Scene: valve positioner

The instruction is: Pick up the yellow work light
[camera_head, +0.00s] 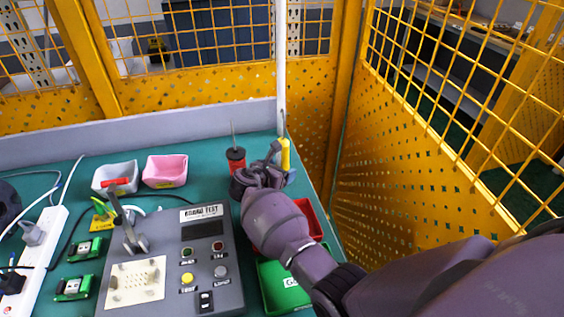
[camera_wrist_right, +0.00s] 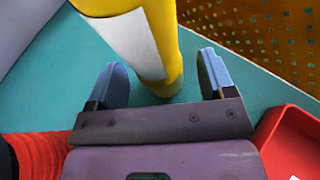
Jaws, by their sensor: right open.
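The yellow work light (camera_head: 284,153) stands upright at the back right of the green table. In the right wrist view it is a yellow cylinder (camera_wrist_right: 170,45) with a white label on its side. My right gripper (camera_head: 277,160) is at the work light, partly hidden behind its own wrist in the head view. In the right wrist view the blue fingers of the right gripper (camera_wrist_right: 164,80) are apart, one on each side of the cylinder's lower part. A gap shows beside each finger. My left gripper is not in view.
A red spool (camera_head: 236,158) stands left of my gripper. A red bin (camera_head: 309,218) and a green bin (camera_head: 283,287) lie under my right arm. A grey test box (camera_head: 222,267) is at the front. Yellow mesh fencing (camera_head: 400,170) rises close on the right.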

